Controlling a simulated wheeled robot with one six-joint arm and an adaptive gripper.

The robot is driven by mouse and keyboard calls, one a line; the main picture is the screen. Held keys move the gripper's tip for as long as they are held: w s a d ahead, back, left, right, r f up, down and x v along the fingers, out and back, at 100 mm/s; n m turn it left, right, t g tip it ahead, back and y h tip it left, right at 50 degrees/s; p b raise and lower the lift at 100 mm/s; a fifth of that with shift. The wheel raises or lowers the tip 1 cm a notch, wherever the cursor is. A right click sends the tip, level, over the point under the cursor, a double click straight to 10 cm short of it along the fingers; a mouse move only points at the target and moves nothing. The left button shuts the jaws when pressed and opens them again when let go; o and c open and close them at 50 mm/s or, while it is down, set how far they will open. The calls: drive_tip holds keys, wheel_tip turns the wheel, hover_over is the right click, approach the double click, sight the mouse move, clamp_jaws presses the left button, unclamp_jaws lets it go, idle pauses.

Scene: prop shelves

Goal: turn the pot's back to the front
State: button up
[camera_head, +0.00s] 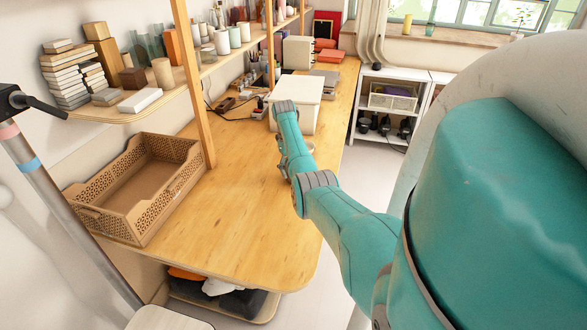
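I cannot pick out the task's pot for certain. Several white and grey cup-like pots (222,42) stand on the upper shelf, too small to tell front from back. A small pale round edge (311,147) shows on the table just right of my arm; the arm hides most of it and I cannot tell what it is. My teal arm reaches from the lower right over the table towards the white box. Its fingers do not show, so I cannot see my gripper or anything it holds.
The wooden table (245,215) is clear in front. An empty brown tray (140,190) lies at its left. A white box (300,97) stands beyond my arm. A wooden post (190,75) and a shelf with blocks (75,75) rise at the left.

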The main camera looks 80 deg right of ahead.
drive_tip(key=shift+f, duration=0.4)
idle(0.5)
drive_tip(key=o, duration=1.7)
